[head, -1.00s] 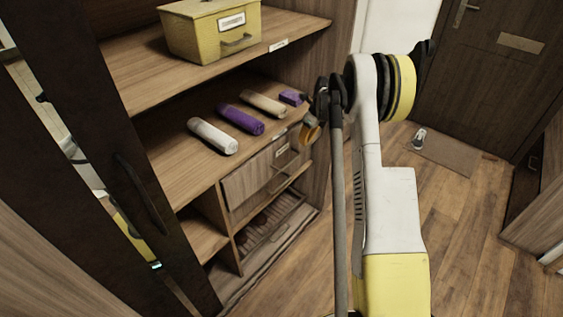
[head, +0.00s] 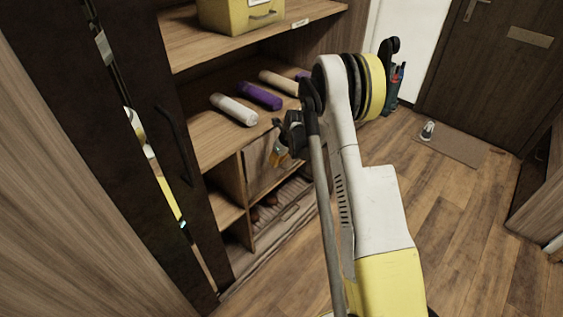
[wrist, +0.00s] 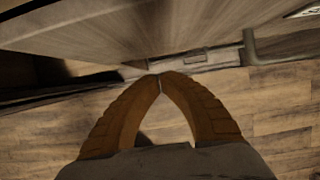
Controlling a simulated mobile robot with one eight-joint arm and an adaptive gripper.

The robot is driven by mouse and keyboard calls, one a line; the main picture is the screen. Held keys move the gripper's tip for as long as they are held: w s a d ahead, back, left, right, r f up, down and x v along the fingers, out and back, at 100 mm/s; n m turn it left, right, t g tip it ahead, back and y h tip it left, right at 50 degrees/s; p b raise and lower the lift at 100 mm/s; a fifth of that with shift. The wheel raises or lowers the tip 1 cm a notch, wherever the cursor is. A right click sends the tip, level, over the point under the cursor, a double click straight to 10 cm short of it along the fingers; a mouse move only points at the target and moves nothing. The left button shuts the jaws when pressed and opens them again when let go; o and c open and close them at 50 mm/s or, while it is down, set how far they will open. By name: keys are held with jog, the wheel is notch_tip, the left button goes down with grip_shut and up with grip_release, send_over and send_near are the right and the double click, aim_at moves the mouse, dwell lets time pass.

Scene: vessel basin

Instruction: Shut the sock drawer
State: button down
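A wooden drawer front (head: 258,166) sits in the wardrobe below the shelf with rolled cloths. Its label is not legible, so I cannot confirm it as the sock drawer. How far it stands out is hard to tell. My gripper (head: 279,157) is in front of this drawer and hides part of it. In the wrist view my gripper's orange fingers (wrist: 159,80) meet at the tips with nothing between them. A wooden panel (wrist: 140,35) lies close beyond the tips, with a grey bar (wrist: 248,45) at its right. Contact cannot be told.
White (head: 234,109) and purple (head: 260,96) rolls lie on the shelf above. A yellow box (head: 240,14) stands higher up. A rack with brown items (head: 275,203) is below the drawer. A dark sliding door (head: 150,130) is at left. Floor (head: 465,220) at right is mostly clear.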

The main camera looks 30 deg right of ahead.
jog(key=shift+w+a+r+b, duration=0.1)
jog(key=shift+w+a+b, duration=0.15)
jog(key=shift+w, duration=0.45)
jog(key=shift+w+a+b, duration=0.1)
jog(key=shift+w+a, duration=0.25)
jog(key=shift+w, duration=0.3)
